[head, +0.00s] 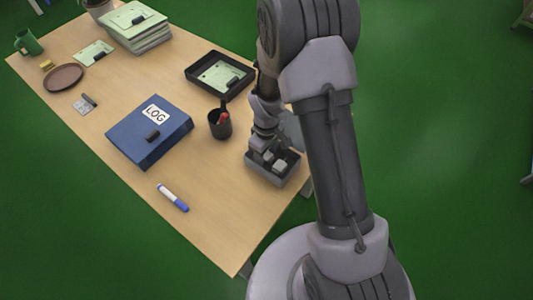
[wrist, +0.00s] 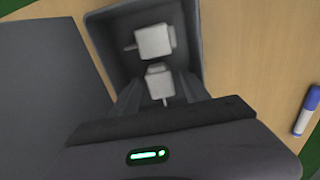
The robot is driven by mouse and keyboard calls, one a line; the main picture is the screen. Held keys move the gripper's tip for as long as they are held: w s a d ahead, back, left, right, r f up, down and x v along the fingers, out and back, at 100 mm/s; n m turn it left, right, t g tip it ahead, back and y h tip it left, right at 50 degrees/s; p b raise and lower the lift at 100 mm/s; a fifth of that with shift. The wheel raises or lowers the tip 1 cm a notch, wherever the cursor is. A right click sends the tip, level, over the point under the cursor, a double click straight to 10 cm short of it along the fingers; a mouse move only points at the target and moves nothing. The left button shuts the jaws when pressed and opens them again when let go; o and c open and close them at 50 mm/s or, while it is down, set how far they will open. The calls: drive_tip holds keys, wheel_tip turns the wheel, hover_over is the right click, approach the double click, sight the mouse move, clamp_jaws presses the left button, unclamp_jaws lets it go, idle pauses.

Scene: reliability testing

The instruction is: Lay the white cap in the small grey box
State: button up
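The small grey box (head: 290,174) stands at the right edge of the table; it fills the top middle of the wrist view (wrist: 112,22). My gripper (head: 267,150) reaches down over the box. Its fingers (wrist: 160,85) appear shut on a white cap (wrist: 158,78), with a thin stem pointing toward the camera. The cap is over or inside the box; whether it touches the floor I cannot tell. A second white piece (wrist: 154,41) of similar look lies in the box just beyond; it also shows in the head view (head: 281,165).
A black pen cup (head: 220,125) stands close left of the box. A black tray (head: 190,74) is behind it. A blue LOG binder (head: 140,140) and a blue-white marker (head: 172,198) lie farther left. The table front is mostly clear.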

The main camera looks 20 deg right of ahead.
wheel_tip(320, 180, up, 13)
drive_tip(key=p, duration=0.5)
wheel_tip(320, 180, up, 9)
drive_tip(key=m+t, duration=0.1)
drive_tip(key=m, duration=0.2)
hover_over(266, 155)
drive_tip(key=s, duration=0.2)
drive_tip(key=s+a+r+m+t+y, duration=0.1)
drive_tip(key=s+r+m, duration=0.3)
drive_tip(key=s+r, duration=0.4)
drive_tip(key=s+a+r+m+t+y, duration=0.1)
drive_tip(key=s+a+r+m+t, duration=0.2)
drive_tip(key=s+r, duration=0.5)
drive_tip(key=shift+s+m+t, duration=0.25)
drive_tip(key=shift+m+t, duration=0.15)
drive_tip(key=shift+m, duration=0.4)
